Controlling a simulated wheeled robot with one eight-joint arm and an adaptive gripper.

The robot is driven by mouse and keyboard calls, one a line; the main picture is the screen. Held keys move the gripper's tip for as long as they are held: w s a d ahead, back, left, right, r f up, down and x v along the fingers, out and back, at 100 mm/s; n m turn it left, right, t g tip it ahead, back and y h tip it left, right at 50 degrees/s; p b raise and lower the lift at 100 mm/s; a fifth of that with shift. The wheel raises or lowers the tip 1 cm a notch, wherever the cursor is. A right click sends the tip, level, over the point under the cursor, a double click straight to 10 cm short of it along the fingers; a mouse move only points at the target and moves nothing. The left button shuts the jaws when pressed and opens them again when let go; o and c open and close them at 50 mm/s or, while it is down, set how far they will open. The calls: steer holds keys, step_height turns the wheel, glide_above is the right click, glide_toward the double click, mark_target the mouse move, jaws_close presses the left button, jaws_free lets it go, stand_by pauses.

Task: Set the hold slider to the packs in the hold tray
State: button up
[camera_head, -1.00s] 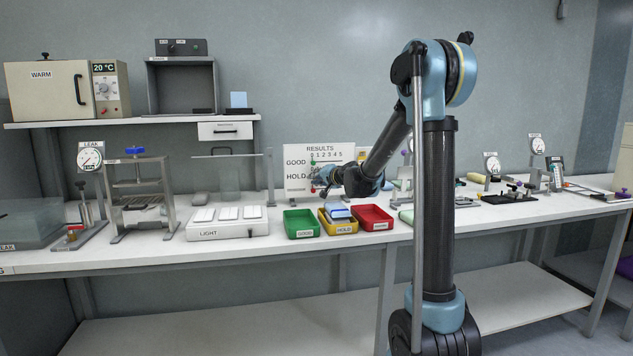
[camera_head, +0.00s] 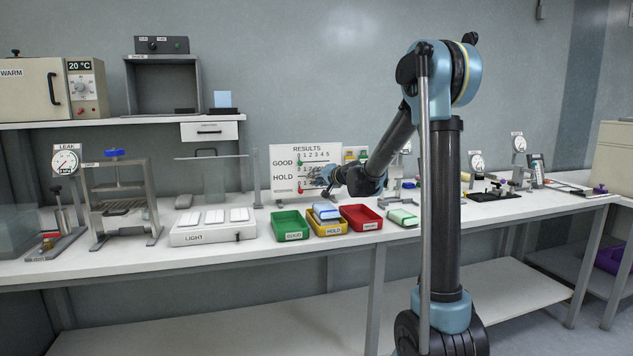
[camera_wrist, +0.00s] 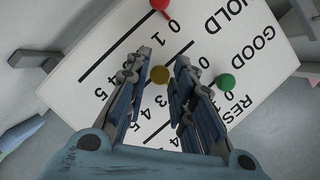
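The white results board (camera_head: 285,155) stands at the back of the bench; the wrist view shows it tilted and upside down (camera_wrist: 270,25). The yellow knob (camera_wrist: 159,74) shows between my fingers. The green knob (camera_wrist: 224,82) is by the 0 of the GOOD row, and the red knob (camera_wrist: 160,4) is at the top edge. My gripper (camera_wrist: 162,60) is open around the yellow knob, with gaps visible; it is in front of the board in the head view (camera_head: 326,182). The yellow hold tray (camera_head: 333,231) holds blue-and-white packs (camera_head: 326,210); their exact count is unclear.
The green tray (camera_head: 291,236) and red tray (camera_head: 372,226) flank the hold tray. A light box (camera_head: 205,236) is to the left. A pale green pack (camera_head: 403,217) lies right of the red tray. My arm hides part of the board's right side.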

steer(key=shift+o, duration=0.5)
steer(key=v, duration=1.2)
steer(key=shift+w+f, duration=0.1)
